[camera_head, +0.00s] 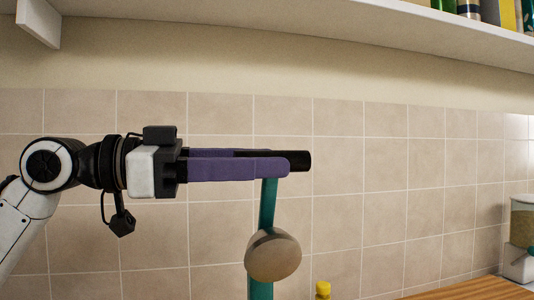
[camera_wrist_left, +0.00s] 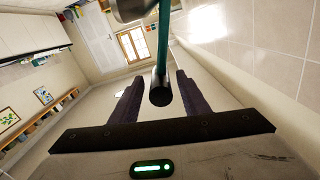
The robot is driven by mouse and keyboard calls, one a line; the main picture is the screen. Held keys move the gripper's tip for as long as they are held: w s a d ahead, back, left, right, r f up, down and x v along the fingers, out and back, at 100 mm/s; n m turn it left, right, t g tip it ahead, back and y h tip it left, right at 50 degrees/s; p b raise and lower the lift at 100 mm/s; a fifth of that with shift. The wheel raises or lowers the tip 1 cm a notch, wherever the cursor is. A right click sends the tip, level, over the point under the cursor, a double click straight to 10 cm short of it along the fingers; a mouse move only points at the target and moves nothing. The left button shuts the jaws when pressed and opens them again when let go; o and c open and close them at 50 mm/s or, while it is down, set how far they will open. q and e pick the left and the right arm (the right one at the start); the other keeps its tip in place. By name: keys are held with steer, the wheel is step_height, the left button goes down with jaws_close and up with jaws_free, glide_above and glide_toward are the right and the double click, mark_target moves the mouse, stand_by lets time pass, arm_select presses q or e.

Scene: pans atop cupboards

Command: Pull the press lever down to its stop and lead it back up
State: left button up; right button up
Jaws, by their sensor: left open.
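The press lever has a teal bar (camera_head: 268,205) and a black cylindrical handle (camera_head: 301,160) at its top. The bar rises from a round beige hub (camera_head: 273,255). My left gripper (camera_head: 280,163), with purple fingers, reaches in level from the left at the handle. In the left wrist view the black handle (camera_wrist_left: 161,93) lies between the two open fingers (camera_wrist_left: 160,100), its round end facing the camera. Whether either finger touches it, I cannot tell. Part of the handle is hidden behind the near finger in the head view. My right gripper is not in view.
A tiled wall stands behind the lever. A white shelf (camera_head: 300,22) with several items runs above. A yellow-capped item (camera_head: 323,289) shows at the bottom, right of the hub. A wooden counter (camera_head: 475,290) and a clear container (camera_head: 522,225) are at the right.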

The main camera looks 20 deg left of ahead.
arm_select(q)
steer(key=shift+w+d, duration=0.4)
steer(key=shift+d, duration=0.2)
jaws_close()
